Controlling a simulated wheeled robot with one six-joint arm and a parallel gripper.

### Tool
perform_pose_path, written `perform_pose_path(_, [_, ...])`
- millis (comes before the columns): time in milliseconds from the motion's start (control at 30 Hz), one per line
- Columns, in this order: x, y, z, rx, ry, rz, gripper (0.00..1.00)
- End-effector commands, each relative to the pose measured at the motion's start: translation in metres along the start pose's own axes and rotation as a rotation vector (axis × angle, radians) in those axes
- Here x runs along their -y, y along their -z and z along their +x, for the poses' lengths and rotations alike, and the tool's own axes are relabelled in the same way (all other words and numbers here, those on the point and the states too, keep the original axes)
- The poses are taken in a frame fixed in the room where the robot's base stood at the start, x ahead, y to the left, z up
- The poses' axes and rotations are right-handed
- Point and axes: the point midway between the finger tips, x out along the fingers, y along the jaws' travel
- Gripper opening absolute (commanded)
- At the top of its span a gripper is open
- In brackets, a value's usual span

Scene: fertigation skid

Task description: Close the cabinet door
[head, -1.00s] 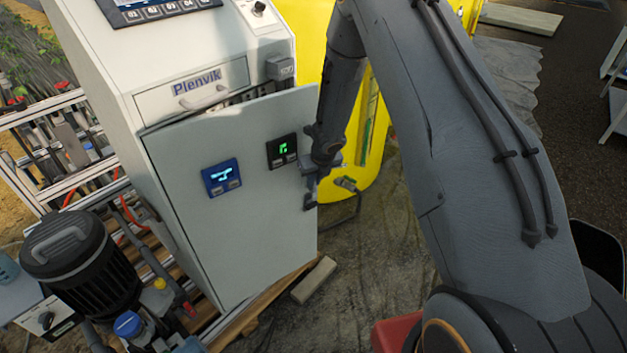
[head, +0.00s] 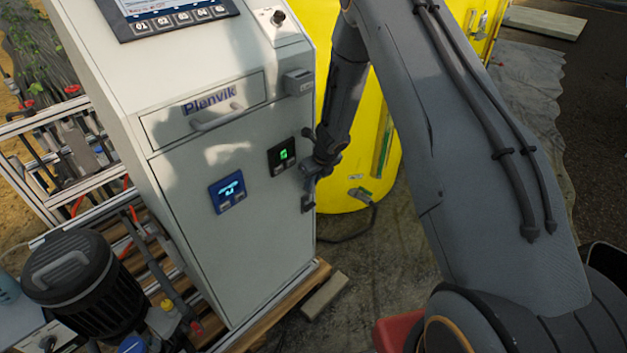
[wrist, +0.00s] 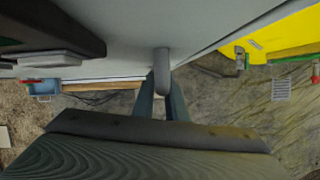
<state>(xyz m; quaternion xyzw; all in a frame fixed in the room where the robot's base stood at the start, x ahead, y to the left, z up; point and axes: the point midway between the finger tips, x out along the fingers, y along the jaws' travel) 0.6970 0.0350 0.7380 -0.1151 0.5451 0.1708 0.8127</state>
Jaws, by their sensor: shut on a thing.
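The cabinet door (head: 258,235) is a pale grey panel with a blue display and a black display with green digits. In the head view it lies flush, or nearly flush, with the front of the cabinet (head: 120,85); I cannot tell if a thin gap is left. My gripper (head: 308,190) is at the door's right edge, beside the black display. In the wrist view the gripper (wrist: 170,95) has its fingers shut on the grey door handle (wrist: 162,70), which stands out from the door face.
A drawer labelled Plenvik (head: 210,108) sits above the door. A yellow tank (head: 365,150) stands right of the cabinet. A black ribbed motor (head: 85,280) and pipework are at lower left. A loose block (head: 325,296) lies on the floor in front of the wooden base.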

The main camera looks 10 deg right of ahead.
Motion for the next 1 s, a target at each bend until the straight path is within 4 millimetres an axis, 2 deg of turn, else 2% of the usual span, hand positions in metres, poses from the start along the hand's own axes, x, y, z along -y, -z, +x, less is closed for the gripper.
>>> perform_pose_path(33, [-0.001, -0.005, 0.000, 0.007, 0.000, -0.001, 0.00])
perform_pose_path(300, [-0.003, -0.009, 0.000, 0.011, -0.001, -0.005, 0.00])
perform_pose_path(333, [-0.003, -0.009, 0.000, 0.012, -0.001, -0.005, 0.17])
perform_pose_path(400, [-0.003, -0.008, 0.000, 0.010, -0.001, -0.005, 0.29])
perform_pose_path(433, [-0.002, -0.008, 0.000, 0.010, 0.000, -0.004, 0.31])
perform_pose_path(767, [0.000, -0.005, -0.002, 0.007, 0.002, -0.001, 0.31])
perform_pose_path(1000, [0.000, -0.006, -0.030, 0.009, 0.002, -0.001, 0.31])
